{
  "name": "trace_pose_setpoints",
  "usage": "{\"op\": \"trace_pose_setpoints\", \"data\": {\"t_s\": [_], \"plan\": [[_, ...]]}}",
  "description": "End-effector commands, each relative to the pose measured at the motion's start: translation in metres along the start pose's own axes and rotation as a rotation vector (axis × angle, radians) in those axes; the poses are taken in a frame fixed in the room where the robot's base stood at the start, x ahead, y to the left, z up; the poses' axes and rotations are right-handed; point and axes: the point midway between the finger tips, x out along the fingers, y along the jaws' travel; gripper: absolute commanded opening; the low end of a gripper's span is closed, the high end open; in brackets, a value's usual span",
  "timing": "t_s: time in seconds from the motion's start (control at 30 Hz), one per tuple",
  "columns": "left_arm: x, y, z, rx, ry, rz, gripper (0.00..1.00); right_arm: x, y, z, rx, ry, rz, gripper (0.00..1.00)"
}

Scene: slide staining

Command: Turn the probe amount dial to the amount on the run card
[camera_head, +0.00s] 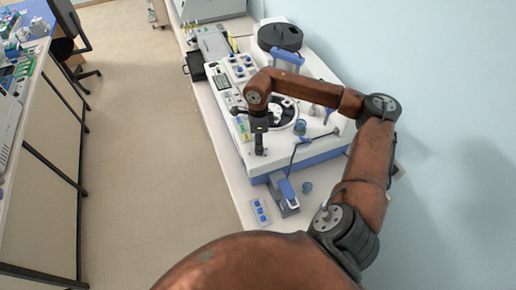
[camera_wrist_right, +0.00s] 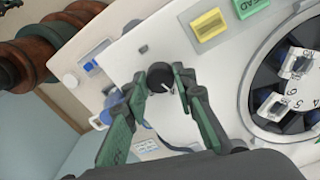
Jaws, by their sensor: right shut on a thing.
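The probe amount dial (camera_wrist_right: 159,76) is a small round black knob with a white pointer line, on the white top of the staining machine (camera_wrist_right: 190,60). In the right wrist view my right gripper (camera_wrist_right: 160,80) has its green-padded fingers closed on the dial from both sides. In the head view my right gripper (camera_head: 260,146) points down at the machine's front-left part, and the dial is hidden there. I cannot make out a run card or its amount. My left gripper is not in view.
A yellow button (camera_wrist_right: 208,25) and a green button lie near the dial. A dark carousel (camera_wrist_right: 265,100) with numbered places is at the right. In the head view a blue-handled item (camera_head: 288,190) and a small tray (camera_head: 260,211) lie in front of the machine.

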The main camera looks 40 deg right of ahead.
Motion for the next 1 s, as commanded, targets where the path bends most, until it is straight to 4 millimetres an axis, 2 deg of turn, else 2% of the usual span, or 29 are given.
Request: {"op": "trace_pose_setpoints", "data": {"t_s": [0.3, 1.0], "plan": [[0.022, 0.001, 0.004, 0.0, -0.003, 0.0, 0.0, 0.002, -0.002, -0.001, 0.301, -0.018, -0.003, 0.0], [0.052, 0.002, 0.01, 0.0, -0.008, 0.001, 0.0, 0.0, -0.003, -0.002, 0.96, -0.056, -0.003, 0.0]]}}
